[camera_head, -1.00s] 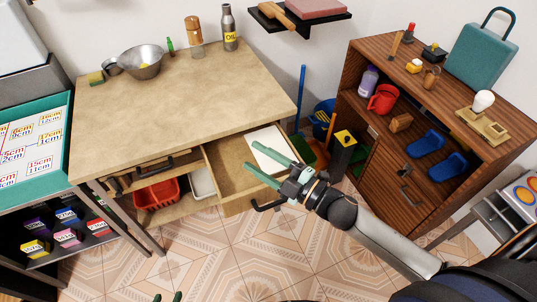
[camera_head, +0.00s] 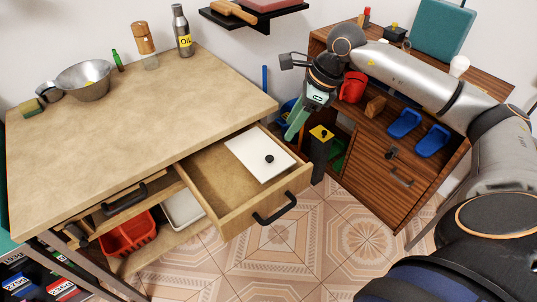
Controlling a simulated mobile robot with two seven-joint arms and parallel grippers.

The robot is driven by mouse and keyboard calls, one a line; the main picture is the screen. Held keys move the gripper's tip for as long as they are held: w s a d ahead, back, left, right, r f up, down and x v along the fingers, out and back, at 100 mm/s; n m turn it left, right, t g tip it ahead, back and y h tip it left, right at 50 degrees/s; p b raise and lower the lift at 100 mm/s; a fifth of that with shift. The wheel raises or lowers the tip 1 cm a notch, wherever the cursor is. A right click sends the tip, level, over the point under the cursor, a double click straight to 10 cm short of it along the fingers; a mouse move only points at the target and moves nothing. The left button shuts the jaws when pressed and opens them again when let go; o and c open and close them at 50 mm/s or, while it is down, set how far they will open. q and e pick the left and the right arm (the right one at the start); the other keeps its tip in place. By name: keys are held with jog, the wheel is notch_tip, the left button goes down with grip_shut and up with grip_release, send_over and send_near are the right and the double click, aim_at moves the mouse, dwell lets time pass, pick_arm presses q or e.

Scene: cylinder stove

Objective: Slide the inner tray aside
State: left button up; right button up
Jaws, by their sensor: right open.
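The inner tray (camera_head: 248,150) is a flat white panel with a small black knob. It lies at the right end of the pulled-out wooden drawer (camera_head: 204,181). The rest of the drawer, to the left of the tray, is bare. My right gripper (camera_head: 293,132) has green fingers and hangs pointing down, up and to the right of the tray, apart from it in the picture. It is open and empty. My left gripper is not in view.
The drawer's dark handle (camera_head: 274,209) juts out over the tiled floor. The wooden table (camera_head: 140,110) holds a metal bowl (camera_head: 84,80) and an oil bottle (camera_head: 182,32). A black bin (camera_head: 320,152) and a wooden cabinet (camera_head: 375,170) stand to the right.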

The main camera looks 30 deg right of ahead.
aim_at(270, 158)
jog(key=b+x, duration=0.1)
jog(key=x, duration=1)
jog(key=shift+w+a+f, duration=0.1)
jog(key=shift+a+f, duration=0.05)
jog(key=shift+f, duration=0.1)
grip_shut()
dwell(0.9)
